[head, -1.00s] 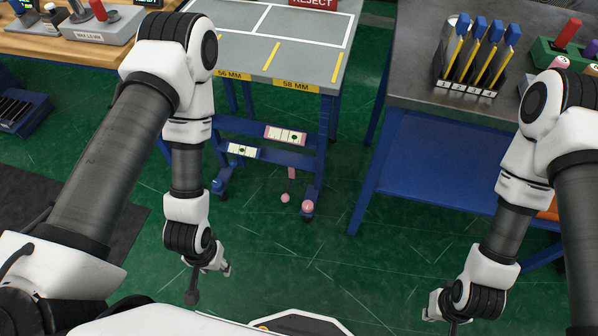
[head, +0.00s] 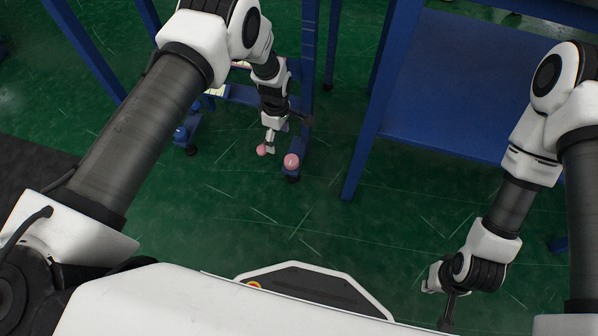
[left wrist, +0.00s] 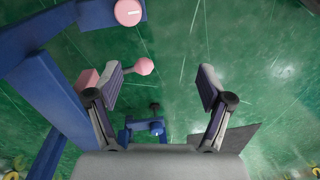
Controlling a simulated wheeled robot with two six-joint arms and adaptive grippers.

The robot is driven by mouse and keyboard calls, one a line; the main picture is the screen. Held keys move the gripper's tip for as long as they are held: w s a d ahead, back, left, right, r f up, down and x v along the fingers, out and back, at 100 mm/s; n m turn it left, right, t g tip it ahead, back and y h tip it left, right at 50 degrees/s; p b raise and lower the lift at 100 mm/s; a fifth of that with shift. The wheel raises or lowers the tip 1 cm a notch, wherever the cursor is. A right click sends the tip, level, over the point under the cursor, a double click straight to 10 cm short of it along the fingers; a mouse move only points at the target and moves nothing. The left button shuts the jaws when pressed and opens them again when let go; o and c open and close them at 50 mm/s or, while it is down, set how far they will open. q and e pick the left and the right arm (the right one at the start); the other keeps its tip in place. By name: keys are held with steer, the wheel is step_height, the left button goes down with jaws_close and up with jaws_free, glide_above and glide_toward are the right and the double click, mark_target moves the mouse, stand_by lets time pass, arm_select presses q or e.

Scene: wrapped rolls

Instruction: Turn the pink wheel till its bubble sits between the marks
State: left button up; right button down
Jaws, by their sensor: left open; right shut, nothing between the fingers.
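A round pink wheel with a white mark (left wrist: 128,12) sits at the foot of a blue table leg; it also shows in the head view (head: 291,161). Beside it is a smaller pink ball (head: 262,151) on a short rod. In the left wrist view this ball (left wrist: 143,66) appears between the open fingers, nearer the left one; contact cannot be told. My left gripper (head: 269,141) is open, low beside the leg. The bubble vials are mostly hidden behind my left arm, and no bubble can be read. My right gripper (head: 432,284) is shut and empty, far to the right.
A blue table leg (head: 308,60) rises right behind the wheel. Another blue bench with a lower shelf (head: 440,95) stands to the right. A blue caster (head: 187,135) is at the left. The green floor (head: 230,220) in front is clear.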

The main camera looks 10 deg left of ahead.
arm_select(q)
steer(key=w+d+f+b, duration=0.2)
steer(key=w+f+b, duration=0.2)
steer(key=f, duration=0.3)
steer(key=t+b, duration=0.1)
steer(key=b, duration=0.4)
glide_above(292, 160)
steer(key=f, duration=0.4)
steer(key=shift+w+f, duration=0.2)
steer(key=shift+f, duration=0.2)
steer(key=shift+s+f, duration=0.1)
steer(key=shift+f, duration=0.15)
step_height(292, 160, down, 8)
steer(key=b, duration=0.4)
steer(key=shift+r, duration=0.25)
arm_select(e)
step_height(292, 160, down, 17)
steer(key=shift+w+d, duration=0.25)
steer(key=shift+w, duration=0.2)
arm_select(q)
steer(key=shift+r, duration=0.1)
steer(key=c, duration=1.2)
arm_select(e)
steer(key=shift+r, duration=0.1)
